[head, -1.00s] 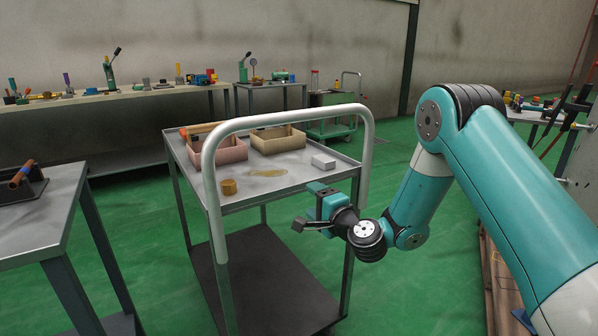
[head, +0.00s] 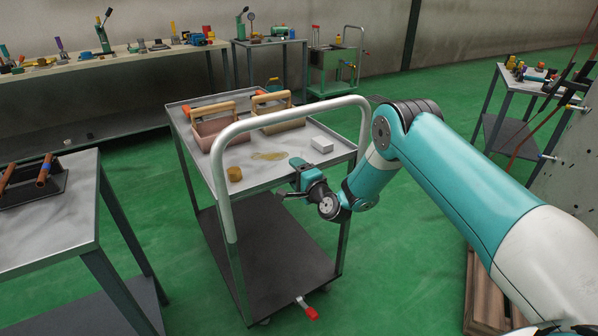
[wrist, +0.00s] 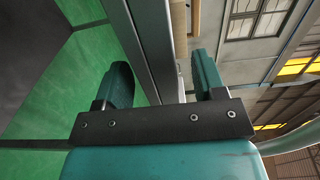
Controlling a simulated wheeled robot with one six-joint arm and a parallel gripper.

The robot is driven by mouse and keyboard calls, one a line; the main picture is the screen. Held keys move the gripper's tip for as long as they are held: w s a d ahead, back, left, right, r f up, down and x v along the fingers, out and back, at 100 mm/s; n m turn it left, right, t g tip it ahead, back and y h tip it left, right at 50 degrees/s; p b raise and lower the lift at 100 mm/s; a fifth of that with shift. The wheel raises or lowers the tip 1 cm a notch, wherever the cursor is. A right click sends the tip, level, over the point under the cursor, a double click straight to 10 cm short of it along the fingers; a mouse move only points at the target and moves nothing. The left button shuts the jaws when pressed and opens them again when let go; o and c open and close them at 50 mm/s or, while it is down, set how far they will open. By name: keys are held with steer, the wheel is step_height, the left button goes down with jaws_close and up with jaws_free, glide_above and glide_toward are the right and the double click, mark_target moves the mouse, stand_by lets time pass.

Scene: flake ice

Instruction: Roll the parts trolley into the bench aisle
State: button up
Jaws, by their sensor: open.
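The parts trolley (head: 262,182) stands on the green floor in the middle of the head view, with a grey top tray, a dark lower shelf (head: 262,262) and a pale hoop handle (head: 226,190) on its near side. My gripper (head: 288,180) is open at the near edge of the tray, inside the hoop. In the wrist view, a grey metal edge (wrist: 150,45), apparently the tray rim, runs between the open fingers (wrist: 163,82); I cannot tell whether they touch it. A red-tipped pedal (head: 308,309) sticks out low at the trolley's near side.
Two open baskets (head: 212,128), a brown cylinder (head: 234,174) and a white box (head: 322,144) are on the tray. A grey table (head: 60,225) stands close on the left. Benches line the back wall; another table (head: 520,90) is at right. Green floor is open right of the trolley.

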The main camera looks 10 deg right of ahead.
jaws_close()
steer(key=shift+f, duration=0.1)
steer(key=shift+f, duration=0.2)
steer(key=shift+s, duration=0.1)
